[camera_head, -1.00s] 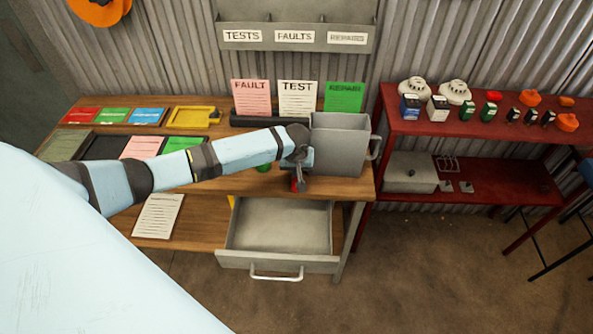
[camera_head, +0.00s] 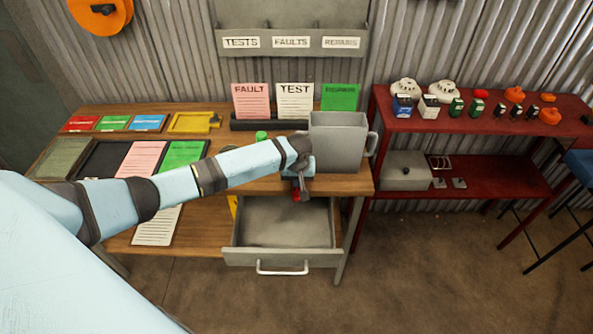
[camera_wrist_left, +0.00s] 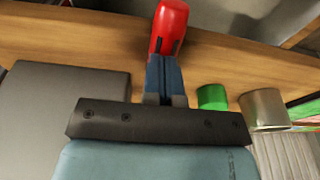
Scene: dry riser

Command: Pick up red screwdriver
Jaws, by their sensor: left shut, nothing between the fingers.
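My left gripper (camera_head: 297,192) hangs at the bench's front edge, above the open drawer (camera_head: 280,257). In the left wrist view its fingers (camera_wrist_left: 166,60) are shut together. A red rounded piece (camera_wrist_left: 169,27) with dark slots shows at their tips. I cannot tell whether it is the red screwdriver's handle or part of the fingertips. No screwdriver can be clearly made out elsewhere. The visible drawer floor looks bare. My right gripper is not in view.
A grey box (camera_head: 338,145) with a side handle stands on the wooden bench (camera_head: 345,186), just right of the gripper. A green cylinder (camera_wrist_left: 212,97) and a metal cylinder (camera_wrist_left: 264,108) stand nearby. A red shelf unit (camera_head: 480,180) is at right.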

